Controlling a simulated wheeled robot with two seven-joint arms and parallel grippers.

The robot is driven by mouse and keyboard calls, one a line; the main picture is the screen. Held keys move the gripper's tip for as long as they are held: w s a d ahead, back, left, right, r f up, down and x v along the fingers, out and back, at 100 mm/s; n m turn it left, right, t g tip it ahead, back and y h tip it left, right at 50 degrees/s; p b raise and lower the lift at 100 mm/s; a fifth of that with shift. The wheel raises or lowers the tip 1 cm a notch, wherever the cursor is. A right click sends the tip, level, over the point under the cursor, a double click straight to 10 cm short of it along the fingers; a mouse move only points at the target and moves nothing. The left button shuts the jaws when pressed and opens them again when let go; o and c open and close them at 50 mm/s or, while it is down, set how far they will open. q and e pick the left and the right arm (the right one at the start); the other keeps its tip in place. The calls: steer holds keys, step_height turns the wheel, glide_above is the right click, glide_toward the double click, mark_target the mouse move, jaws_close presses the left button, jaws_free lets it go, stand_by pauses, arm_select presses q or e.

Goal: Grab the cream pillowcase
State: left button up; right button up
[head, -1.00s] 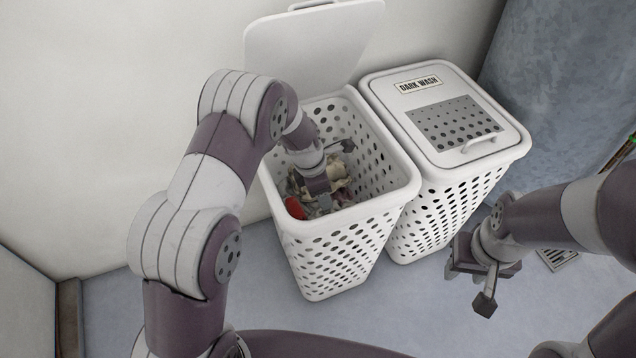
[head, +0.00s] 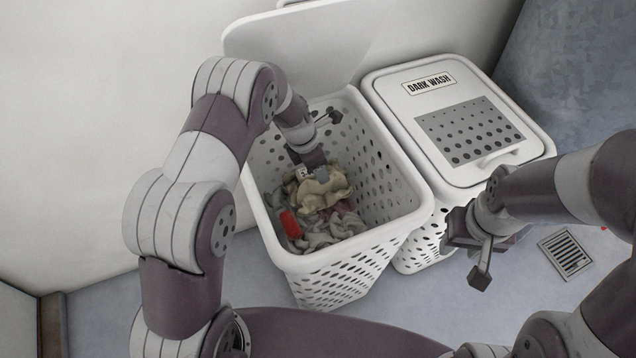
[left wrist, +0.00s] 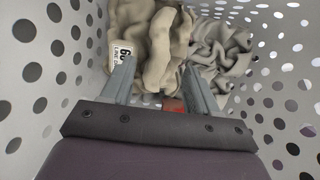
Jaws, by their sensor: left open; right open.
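The cream pillowcase (head: 324,190) appears to be the crumpled cream cloth on top of the laundry inside the open white basket (head: 418,200). It also shows at the top of the left wrist view (left wrist: 165,45), with a white printed label (left wrist: 122,52) at its left side. My left gripper (left wrist: 158,80) is inside the basket, open, its two fingers pointing at the cream cloth. No cloth is clearly gripped; whether the fingertips touch it I cannot tell. In the head view my left arm partly hides that gripper. My right gripper (head: 480,252) is open and empty, in front of the lidded hamper.
Greyish crumpled cloth (head: 335,232) and a red item (head: 291,225) lie beside the cream cloth. The perforated basket walls surround my left gripper closely. The closed DARK WASH hamper (head: 400,112) stands right of the basket. A floor drain (head: 565,252) lies at right.

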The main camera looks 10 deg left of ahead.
mark_target(305, 193)
arm_select(q)
steer(key=b+x, duration=0.1)
steer(key=x, duration=0.1)
steer(key=b+x, duration=0.2)
steer(key=x, duration=0.1)
steer(key=shift+s+a, duration=0.2)
steer(key=shift+w+f, duration=0.1)
steer(key=shift+r, duration=0.2)
steer(key=shift+f+p, duration=0.25)
steer(key=shift+p, duration=0.15)
jaws_close()
